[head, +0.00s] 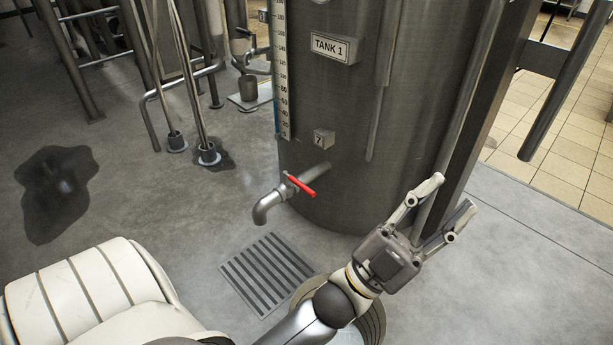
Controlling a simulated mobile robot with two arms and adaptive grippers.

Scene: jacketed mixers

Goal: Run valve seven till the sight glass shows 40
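Tank 1 (415,90) is a tall grey steel cylinder. A small tag marked 7 (322,139) sits above its outlet valve. The valve's red handle (301,186) lies across the pipe, and the bent spout (266,206) points down. No stream shows at the spout. The sight glass (284,60) runs up the tank's left side; its blue column stands low, around the 40 to 60 marks, too small to read exactly. My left gripper (453,194) is open and empty, right of the valve and in front of the tank. My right gripper is out of view.
A slotted floor drain (264,272) lies below the spout. A round vessel (374,326) is partly hidden behind my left forearm. A dark wet patch (55,190) is on the floor at left. Metal pipes (190,75) stand behind it.

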